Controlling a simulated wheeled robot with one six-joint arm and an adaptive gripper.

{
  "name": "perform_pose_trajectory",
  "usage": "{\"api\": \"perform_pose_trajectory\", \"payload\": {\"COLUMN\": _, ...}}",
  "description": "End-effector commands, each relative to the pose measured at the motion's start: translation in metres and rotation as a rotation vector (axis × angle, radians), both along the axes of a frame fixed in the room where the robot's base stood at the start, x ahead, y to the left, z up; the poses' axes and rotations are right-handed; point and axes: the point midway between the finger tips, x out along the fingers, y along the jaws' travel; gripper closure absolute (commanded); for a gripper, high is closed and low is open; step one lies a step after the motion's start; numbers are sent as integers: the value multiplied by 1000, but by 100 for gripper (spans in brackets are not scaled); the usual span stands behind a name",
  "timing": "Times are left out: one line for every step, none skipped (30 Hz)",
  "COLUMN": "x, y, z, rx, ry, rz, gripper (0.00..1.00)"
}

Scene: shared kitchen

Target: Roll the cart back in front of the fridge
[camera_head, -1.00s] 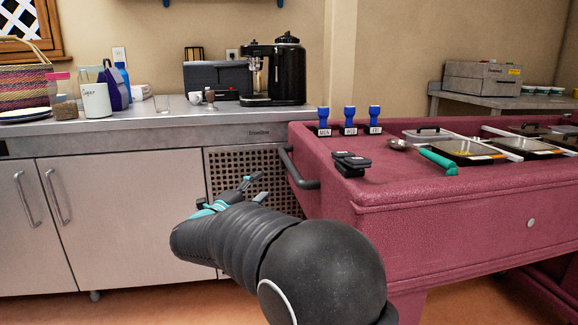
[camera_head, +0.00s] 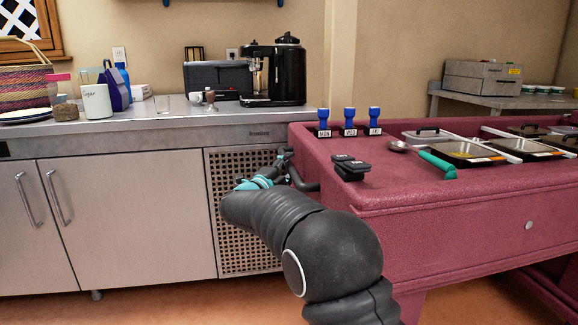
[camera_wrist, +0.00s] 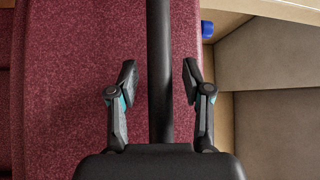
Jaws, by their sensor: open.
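The dark red cart (camera_head: 440,185) stands at the right in the head view, beside the counter. Its black bar handle (camera_head: 306,184) sticks out from its left end. My gripper (camera_head: 286,160) is at that handle, with the arm reaching up from the lower right. In the wrist view my gripper (camera_wrist: 160,82) is open, one finger on each side of the handle bar (camera_wrist: 160,60). Gaps show between the bar and both fingers. The cart's red surface (camera_wrist: 70,90) fills the left and middle behind them. No fridge can be made out.
The steel counter (camera_head: 120,128) with closed cabinets stands at the left, close to the cart. A coffee machine (camera_head: 274,75) stands on it. The cart top carries blue-handled stamps (camera_head: 349,121), a green-handled scoop (camera_head: 437,163) and several trays. Orange floor (camera_head: 170,303) shows in front.

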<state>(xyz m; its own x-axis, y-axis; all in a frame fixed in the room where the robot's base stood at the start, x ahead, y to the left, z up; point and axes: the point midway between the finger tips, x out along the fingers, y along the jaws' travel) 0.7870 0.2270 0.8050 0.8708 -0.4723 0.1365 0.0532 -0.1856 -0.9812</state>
Motion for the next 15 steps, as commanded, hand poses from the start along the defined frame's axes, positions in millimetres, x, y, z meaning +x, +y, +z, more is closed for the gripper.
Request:
{"api": "perform_pose_trajectory", "payload": {"x": 2, "y": -1, "z": 0, "rx": -1, "ry": 0, "rz": 0, "gripper": 50}}
{"api": "perform_pose_trajectory", "payload": {"x": 3, "y": -2, "z": 0, "rx": -1, "ry": 0, "rz": 0, "gripper": 50}}
{"api": "perform_pose_trajectory", "payload": {"x": 4, "y": -2, "z": 0, "rx": -1, "ry": 1, "rz": 1, "gripper": 50}}
{"api": "perform_pose_trajectory", "payload": {"x": 4, "y": -2, "z": 0, "rx": -1, "ry": 1, "rz": 1, "gripper": 50}}
{"api": "perform_pose_trajectory", "payload": {"x": 4, "y": -2, "z": 0, "rx": -1, "ry": 1, "rz": 1, "gripper": 50}}
{"api": "perform_pose_trajectory", "payload": {"x": 5, "y": -2, "z": 0, "rx": -1, "ry": 1, "rz": 2, "gripper": 50}}
{"api": "perform_pose_trajectory", "payload": {"x": 5, "y": -2, "z": 0, "rx": -1, "ry": 1, "rz": 2, "gripper": 50}}
{"api": "perform_pose_trajectory", "payload": {"x": 5, "y": -2, "z": 0, "rx": -1, "ry": 1, "rz": 2, "gripper": 50}}
{"api": "perform_pose_trajectory", "payload": {"x": 4, "y": -2, "z": 0, "rx": -1, "ry": 1, "rz": 2, "gripper": 50}}
{"api": "perform_pose_trajectory", "payload": {"x": 4, "y": -2, "z": 0, "rx": -1, "ry": 1, "rz": 2, "gripper": 50}}
{"api": "perform_pose_trajectory", "payload": {"x": 4, "y": -2, "z": 0, "rx": -1, "ry": 1, "rz": 2, "gripper": 50}}
{"api": "perform_pose_trajectory", "payload": {"x": 4, "y": -2, "z": 0, "rx": -1, "ry": 1, "rz": 2, "gripper": 60}}
{"api": "perform_pose_trajectory", "payload": {"x": 4, "y": -2, "z": 0, "rx": -1, "ry": 1, "rz": 2, "gripper": 68}}
{"api": "perform_pose_trajectory", "payload": {"x": 4, "y": -2, "z": 0, "rx": -1, "ry": 1, "rz": 2, "gripper": 76}}
{"api": "perform_pose_trajectory", "payload": {"x": 4, "y": -2, "z": 0, "rx": -1, "ry": 1, "rz": 2, "gripper": 86}}
